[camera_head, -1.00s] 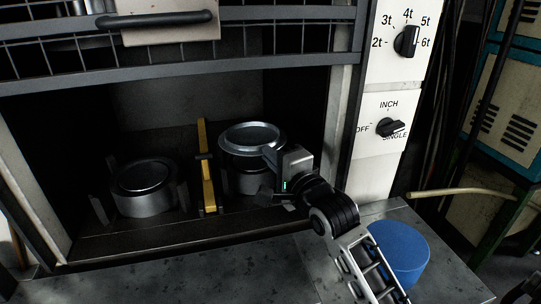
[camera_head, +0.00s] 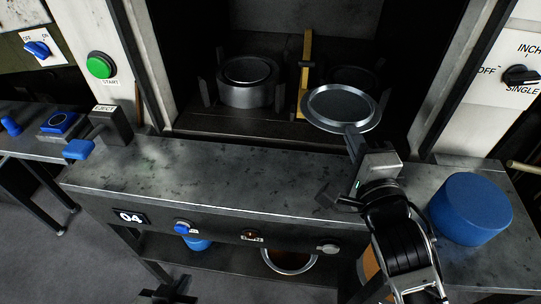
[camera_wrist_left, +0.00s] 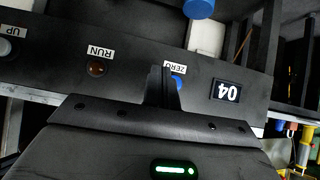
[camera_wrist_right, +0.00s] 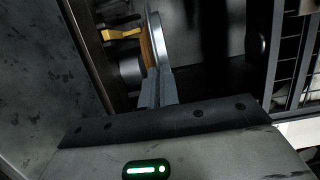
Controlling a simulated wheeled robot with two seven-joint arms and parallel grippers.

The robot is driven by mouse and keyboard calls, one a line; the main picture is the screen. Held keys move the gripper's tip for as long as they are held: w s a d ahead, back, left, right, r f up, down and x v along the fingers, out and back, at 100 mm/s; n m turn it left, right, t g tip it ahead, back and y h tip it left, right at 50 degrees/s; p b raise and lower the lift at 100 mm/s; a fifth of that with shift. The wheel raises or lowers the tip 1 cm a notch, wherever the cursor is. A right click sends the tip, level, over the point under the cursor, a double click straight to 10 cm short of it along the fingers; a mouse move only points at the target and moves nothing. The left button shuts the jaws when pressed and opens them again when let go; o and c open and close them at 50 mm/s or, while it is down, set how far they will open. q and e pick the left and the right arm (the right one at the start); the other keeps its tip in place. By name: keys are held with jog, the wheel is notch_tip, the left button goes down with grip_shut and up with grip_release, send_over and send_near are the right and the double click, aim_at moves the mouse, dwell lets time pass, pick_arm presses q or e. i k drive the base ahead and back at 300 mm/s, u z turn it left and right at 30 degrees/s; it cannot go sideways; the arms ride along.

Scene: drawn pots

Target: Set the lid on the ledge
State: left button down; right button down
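The lid (camera_head: 342,107) is a round grey disc with a bright metal rim. My right gripper (camera_head: 354,133) is shut on its near edge and holds it up at the press opening. In the right wrist view the lid (camera_wrist_right: 155,42) shows nearly edge-on between the fingers (camera_wrist_right: 157,88). The ledge (camera_head: 235,180) is the grey, stained metal top in front of the opening. A pot (camera_head: 248,85) stands inside at left; a darker round shape (camera_head: 354,77) is partly hidden behind the lid. My left gripper (camera_wrist_left: 163,85) is shut and empty, facing the ledge's front panel.
A blue cylinder (camera_head: 470,208) stands at the ledge's right end. A yellow bar (camera_head: 305,70) divides the press inside. A black box with a blue lever (camera_head: 80,149) is at the left end. The ledge's middle is clear. Buttons line its front panel (camera_head: 250,237).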

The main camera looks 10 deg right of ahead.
aim_at(300, 180)
jog(key=k, duration=0.35)
jog(key=u, duration=2.3)
jog(key=i, duration=1.25)
jog(key=z, duration=3.45)
